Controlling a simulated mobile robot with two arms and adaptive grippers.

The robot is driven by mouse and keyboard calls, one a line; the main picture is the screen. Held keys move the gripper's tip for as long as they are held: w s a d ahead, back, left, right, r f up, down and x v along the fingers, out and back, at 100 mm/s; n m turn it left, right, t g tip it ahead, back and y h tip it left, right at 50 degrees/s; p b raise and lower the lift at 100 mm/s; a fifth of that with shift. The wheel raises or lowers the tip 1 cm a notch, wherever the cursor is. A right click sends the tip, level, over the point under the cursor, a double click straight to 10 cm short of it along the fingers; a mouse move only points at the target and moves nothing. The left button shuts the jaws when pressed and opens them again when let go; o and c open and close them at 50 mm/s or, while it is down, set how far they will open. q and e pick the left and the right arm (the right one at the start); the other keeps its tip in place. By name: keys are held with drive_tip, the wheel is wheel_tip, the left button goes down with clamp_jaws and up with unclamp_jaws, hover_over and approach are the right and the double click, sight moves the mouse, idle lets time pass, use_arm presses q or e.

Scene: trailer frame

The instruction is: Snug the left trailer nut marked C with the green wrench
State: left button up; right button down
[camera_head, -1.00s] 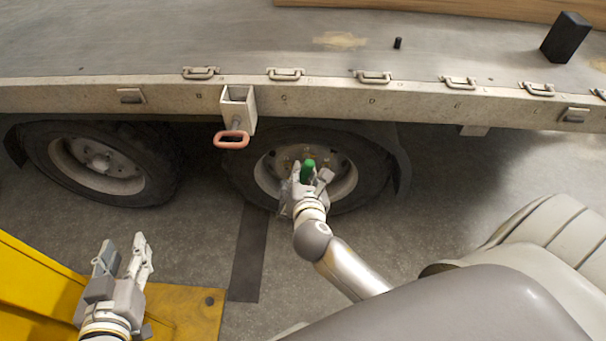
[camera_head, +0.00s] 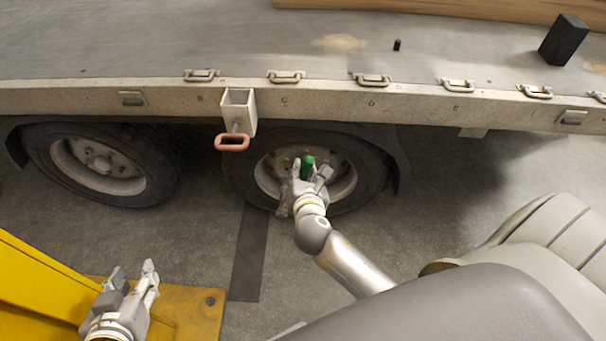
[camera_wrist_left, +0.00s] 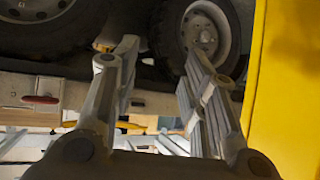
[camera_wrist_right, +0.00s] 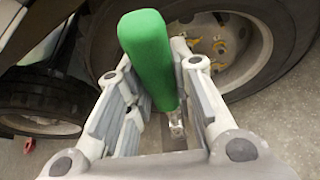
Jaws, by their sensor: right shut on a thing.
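The green wrench (camera_head: 308,165) is in my right gripper (camera_head: 306,176), in front of the wheel under the trailer edge. In the right wrist view its thick green handle (camera_wrist_right: 148,55) stands between the fingers, with a metal shank (camera_wrist_right: 176,122) below; its working end is not clear. The letter C (camera_head: 284,99) is printed on the trailer edge above this wheel. Hub nuts with yellow marks (camera_wrist_right: 219,45) show in the right wrist view; I cannot read a C on any. My left gripper (camera_head: 133,276) is open and empty at the lower left, also in the left wrist view (camera_wrist_left: 158,75).
A second wheel (camera_head: 100,165) is to the left. A bracket (camera_head: 238,108) with a red loop (camera_head: 232,143) hangs from the trailer edge between the wheels. A yellow structure (camera_head: 35,290) stands at the lower left. A black block (camera_head: 564,40) is on the deck.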

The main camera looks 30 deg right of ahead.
drive_tip(key=shift+w+d+r+p, duration=0.1)
drive_tip(key=shift+w+d+p, duration=0.25)
drive_tip(key=shift+w, duration=0.2)
drive_tip(key=shift+w+d+r+p, duration=0.1)
drive_tip(key=shift+w+d+p, duration=0.15)
drive_tip(key=shift+w, duration=0.3)
use_arm(q)
drive_tip(key=s+a+f+g+y, duration=0.1)
drive_tip(key=s+a+f+g, duration=0.1)
drive_tip(key=s+f+g, duration=0.2)
drive_tip(key=shift+s, duration=1.15)
use_arm(e)
drive_tip(key=shift+w+d+f, duration=0.1)
drive_tip(key=shift+w+d, duration=0.2)
drive_tip(key=shift+w, duration=0.1)
use_arm(q)
drive_tip(key=shift+a+f, duration=0.1)
drive_tip(key=shift+s, duration=0.25)
drive_tip(key=s+g, duration=0.1)
drive_tip(key=s+a+f+p, duration=0.1)
drive_tip(key=s, duration=0.1)
drive_tip(key=shift+f+g, duration=0.1)
drive_tip(key=shift+g, duration=0.3)
drive_tip(key=shift+s+a+f+g+y, duration=0.15)
drive_tip(key=shift+s+g+y, duration=0.1)
drive_tip(key=shift+s, duration=0.15)
drive_tip(key=shift+s+a+g+y, duration=0.15)
drive_tip(key=shift+s+g, duration=0.1)
drive_tip(key=shift+s, duration=0.15)
